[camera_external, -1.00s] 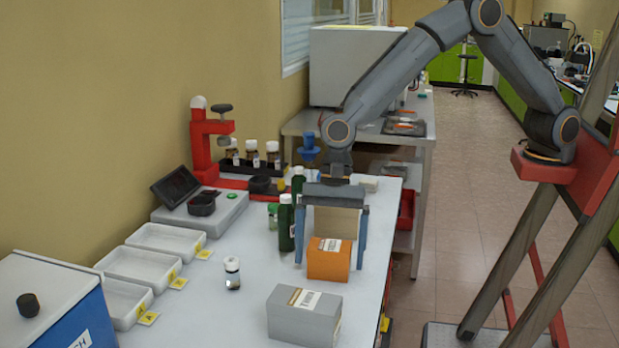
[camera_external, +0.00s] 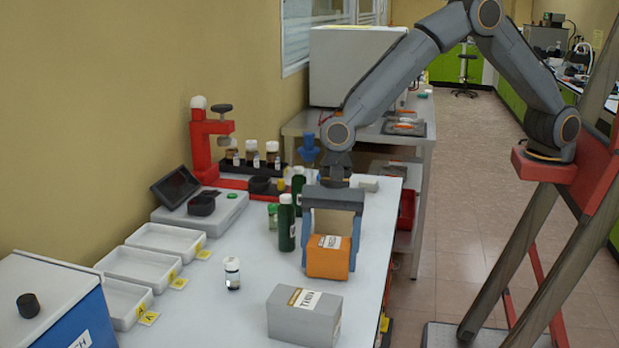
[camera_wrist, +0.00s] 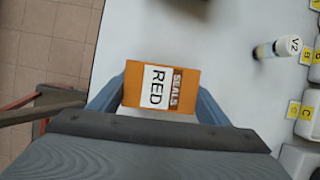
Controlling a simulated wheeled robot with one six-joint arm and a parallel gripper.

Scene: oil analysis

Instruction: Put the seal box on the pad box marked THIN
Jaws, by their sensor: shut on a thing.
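The seal box (camera_external: 327,262) is orange with a white label that reads RED SEALS in the wrist view (camera_wrist: 186,93). My gripper (camera_external: 330,266) is shut on it, with one blue finger on each side. The box is near the right edge of the table; I cannot tell whether its underside is clear of the top. The grey pad box (camera_external: 300,322) marked THIN stands nearer the external camera, apart from the seal box. Its top looks bare.
A beige box (camera_external: 334,222) shows behind the seal box, framed by my gripper. A dark green bottle (camera_external: 286,228) stands close to the left. A small vial (camera_external: 232,272), also in the wrist view (camera_wrist: 278,47), stands farther left. White trays (camera_external: 143,268) line the wall side.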

